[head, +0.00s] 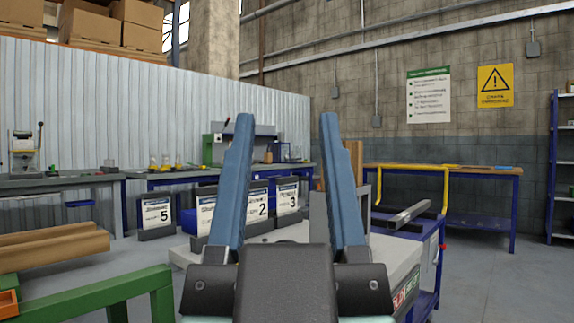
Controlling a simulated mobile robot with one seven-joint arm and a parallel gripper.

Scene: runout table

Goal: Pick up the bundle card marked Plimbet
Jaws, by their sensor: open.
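My gripper (285,122) stands upright in the middle of the head view, its two blue fingers wide apart with nothing between them. Several white cards in dark holders show behind and left of it. One card bears a 5 (156,212), one a 2 (257,207) and one a 3 (288,198). The names on the cards are too small to read, so I cannot tell which is marked Plimbet. The gripper touches none of them in this view.
A grey-topped machine (400,256) stands behind the gripper, with a blue cart and yellow handle at right. Green rail (85,295) and wooden beams (50,244) lie at left. Workbenches (480,170) line the walls. Floor at far right is clear.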

